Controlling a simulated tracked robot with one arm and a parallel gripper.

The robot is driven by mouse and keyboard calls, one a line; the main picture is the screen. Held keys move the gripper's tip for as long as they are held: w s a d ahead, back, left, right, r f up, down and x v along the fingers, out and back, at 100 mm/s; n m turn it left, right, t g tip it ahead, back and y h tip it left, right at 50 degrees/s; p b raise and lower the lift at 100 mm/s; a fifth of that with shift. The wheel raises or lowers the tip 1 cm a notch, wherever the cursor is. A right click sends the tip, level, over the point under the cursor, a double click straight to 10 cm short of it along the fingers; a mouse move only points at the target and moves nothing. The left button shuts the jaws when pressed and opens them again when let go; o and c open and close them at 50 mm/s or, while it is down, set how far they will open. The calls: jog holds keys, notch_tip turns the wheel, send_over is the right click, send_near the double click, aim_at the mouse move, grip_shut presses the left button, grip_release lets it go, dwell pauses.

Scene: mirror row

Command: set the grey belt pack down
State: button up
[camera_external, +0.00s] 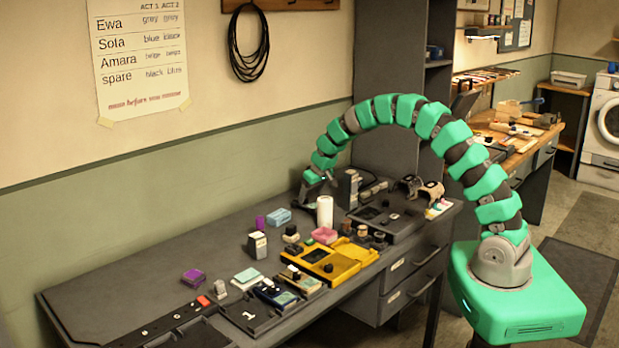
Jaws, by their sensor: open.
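My green segmented arm arches over from the right, and my gripper (309,192) hangs low over the back of the grey desk (130,262). It is open, its jaws small and partly hidden by the wrist; I see nothing held between them. I cannot tell for certain which item is the grey belt pack. A grey box with a pale front (257,246) stands upright on the desk, apart from my gripper. A small grey piece (220,290) stands near the front tray. Another grey upright device (348,189) is just right of my gripper.
A white cylinder (325,211) stands close below my gripper.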

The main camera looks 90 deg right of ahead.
jog(key=v, duration=0.9)
jog(key=w+a+r+n+t, duration=0.2)
jog(key=w+a+r, duration=0.1)
jog(key=a+r, duration=0.6)
jog(key=w+a+r+n+t, duration=0.15)
jog(key=w+a+r, duration=0.25)
jog(key=a+r, duration=0.55)
jog(key=w+a+r+n+t, duration=0.1)
jog(key=w+a+r+t, duration=0.15)
jog(key=a+r, duration=0.6)
jog(key=s+a+r+n+t+y, duration=0.1)
jog(key=s+a+r+t, duration=0.1)
jog(key=s+a+r, duration=0.2)
jog(key=s+a+r+n+t+y, duration=0.1)
jog(key=s+a+r, duration=0.3)
jog(key=a+r, duration=0.7)
jog(key=s+a+r+n+t+y, duration=0.1)
jog(key=s+a+r+n+t, duration=0.1)
jog(key=a+r, duration=0.5)
notch_tip(320, 180, up, 4)
jog(key=s+t, duration=0.1)
jog(key=s, duration=0.1)
jog(key=shift+s+a+r, duration=0.25)
jog(key=shift+s, duration=0.1)
